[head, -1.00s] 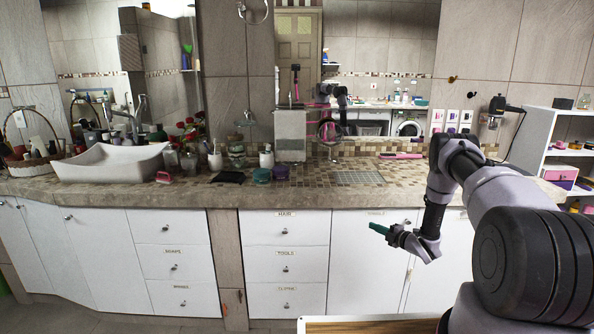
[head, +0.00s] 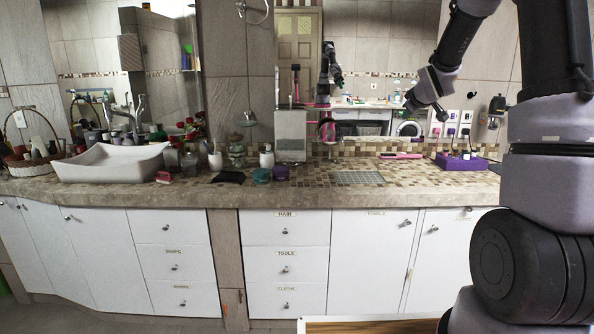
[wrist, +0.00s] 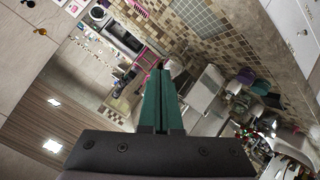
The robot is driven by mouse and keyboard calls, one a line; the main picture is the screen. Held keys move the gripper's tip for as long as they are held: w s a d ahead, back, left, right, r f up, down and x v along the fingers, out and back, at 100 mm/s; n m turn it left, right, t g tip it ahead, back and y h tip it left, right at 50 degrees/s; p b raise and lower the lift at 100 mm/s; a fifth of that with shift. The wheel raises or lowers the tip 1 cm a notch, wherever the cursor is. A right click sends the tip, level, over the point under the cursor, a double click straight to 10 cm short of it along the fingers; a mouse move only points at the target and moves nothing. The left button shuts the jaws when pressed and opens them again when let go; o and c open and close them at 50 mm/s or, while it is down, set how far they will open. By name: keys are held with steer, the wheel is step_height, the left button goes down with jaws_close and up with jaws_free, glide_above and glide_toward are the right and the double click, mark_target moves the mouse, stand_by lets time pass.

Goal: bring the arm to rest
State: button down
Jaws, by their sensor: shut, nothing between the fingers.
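My gripper (head: 407,103) is raised above the counter at the right in the head view, in front of the mirror. Its fingers point left and slightly down. In the wrist view its two green fingers (wrist: 160,72) lie side by side, shut with nothing between them. My arm is folded up at the right edge of the head view, clear of the counter top.
The counter (head: 225,197) runs across below, with a white basin (head: 108,163), a basket (head: 35,160) and several jars at left. A pink hair tool (head: 401,156) and a purple box (head: 461,162) lie at right.

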steer(key=s+a+r+m+g, duration=0.1)
steer(key=s+a+r+m, duration=0.15)
steer(key=s, duration=0.45)
steer(key=s+a+r+m+g, duration=0.1)
steer(key=s+r+m, duration=0.15)
steer(key=s, duration=0.45)
steer(key=s+a+r+m+g, duration=0.1)
steer(key=s+a+r, duration=0.1)
steer(key=s+r, duration=0.35)
steer(key=s+a+f+m+g+y, duration=0.1)
steer(key=s+a+m, duration=0.1)
steer(key=s, duration=0.8)
steer(key=s+a+f+m+y, duration=0.1)
steer(key=s+a, duration=0.3)
steer(key=s, duration=0.7)
steer(key=shift+s+f+m+g+y, duration=0.3)
steer(key=shift+f+m+g+y, duration=0.1)
steer(key=shift+f+m, duration=0.45)
steer(key=shift+r, duration=0.1)
